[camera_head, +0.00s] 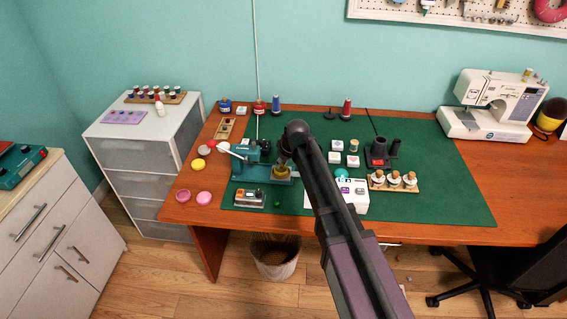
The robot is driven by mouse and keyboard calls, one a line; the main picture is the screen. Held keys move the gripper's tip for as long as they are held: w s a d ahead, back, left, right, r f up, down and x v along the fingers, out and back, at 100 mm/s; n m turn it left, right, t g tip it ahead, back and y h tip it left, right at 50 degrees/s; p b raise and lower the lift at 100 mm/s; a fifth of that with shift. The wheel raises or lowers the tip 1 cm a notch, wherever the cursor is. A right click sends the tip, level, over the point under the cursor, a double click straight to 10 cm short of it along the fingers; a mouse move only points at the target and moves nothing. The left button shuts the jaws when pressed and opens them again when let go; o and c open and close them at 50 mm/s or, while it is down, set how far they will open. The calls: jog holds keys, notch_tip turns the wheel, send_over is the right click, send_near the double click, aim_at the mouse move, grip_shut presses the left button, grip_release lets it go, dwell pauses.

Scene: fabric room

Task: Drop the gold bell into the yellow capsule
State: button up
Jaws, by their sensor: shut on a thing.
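My gripper (283,160) points down over the green mat, at the right end of a teal hand press. It is shut on a small gold thing (281,172) that looks like the gold bell. The fingers are small and partly hidden by my arm, so the grip shows poorly. A yellow round piece (198,164), which looks like the yellow capsule, lies on the bare wood left of the mat. It is well to the left of my gripper, and I cannot tell if it is open on top.
Pink round pieces (204,198) and a grey one (204,149) lie near the yellow one. The teal press (246,163) stands between my gripper and them. A white box (350,193) and a rack of corked jars (393,187) stand to the right.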

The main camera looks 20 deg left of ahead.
dwell(0.4)
jog(key=o, duration=0.8)
jog(key=shift+s, duration=0.1)
jog(key=d+m+p, duration=0.1)
jog(key=d, duration=0.3)
jog(key=s+d+r+p, duration=0.1)
jog(key=d, duration=0.3)
jog(key=d+r+m+h+p, duration=0.1)
jog(key=d, duration=0.3)
jog(key=shift+s+r+m, duration=0.15)
jog(key=shift+m, duration=0.15)
jog(key=s+d+m+p, duration=0.1)
jog(key=d, duration=0.3)
jog(key=s+d+r+m+p, duration=0.1)
jog(key=d, duration=0.4)
jog(key=s+d+r+m+h+p, duration=0.1)
jog(key=s+d, duration=0.1)
jog(key=d, duration=0.2)
jog(key=shift+d+r+g, duration=0.25)
jog(key=shift+g, duration=0.15)
jog(key=s+d+r+m+h+p, duration=0.1)
jog(key=s+d+r+m+p, duration=0.1)
jog(key=s+d, duration=0.3)
jog(key=s+d+r+m+g+p, duration=0.1)
jog(key=s+d+m, duration=0.3)
jog(key=d, duration=0.9)
jog(key=shift+s+r+g+h+p, duration=0.35)
jog(key=shift+s+r+p, duration=0.35)
jog(key=shift+s, duration=0.45)
